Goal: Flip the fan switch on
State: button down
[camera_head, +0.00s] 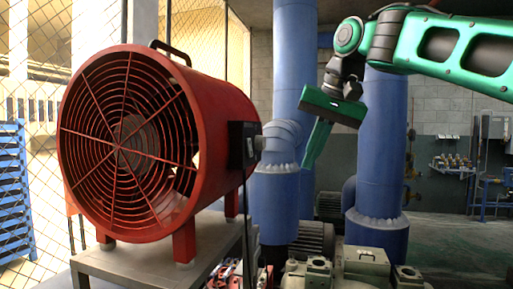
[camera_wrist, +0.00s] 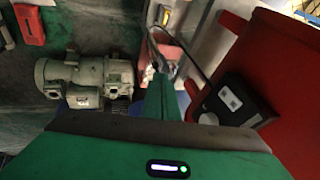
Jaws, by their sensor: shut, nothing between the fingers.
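The red drum fan (camera_head: 135,145) stands on a metal table in the head view, its round grille facing left of the camera. A black switch box (camera_head: 238,150) is on its right side, with a pale knob-like part (camera_head: 259,143) sticking out to the right. In the wrist view the box (camera_wrist: 232,98) has a white label, and a pale round knob (camera_wrist: 208,118) shows at its lower left. My gripper (camera_head: 306,165) is shut and empty, pointing down to the right of the box and apart from it. Its fingers (camera_wrist: 161,82) also show left of the box. I cannot tell the switch position.
The metal table (camera_head: 130,264) has its edge below the fan. Thick blue pipes (camera_head: 379,160) stand behind my gripper. A grey-green pump (camera_wrist: 85,78) lies on the floor below. A dark cable (camera_wrist: 172,45) runs from the box. Open air separates my gripper and the fan.

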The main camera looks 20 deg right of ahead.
jog(key=a+r+t, duration=0.1)
jog(key=a+r, duration=0.3)
jog(key=r, duration=0.7)
jog(key=shift+w+a+r+t, duration=0.15)
jog(key=shift+a+t, duration=0.1)
jog(key=shift+t, duration=0.05)
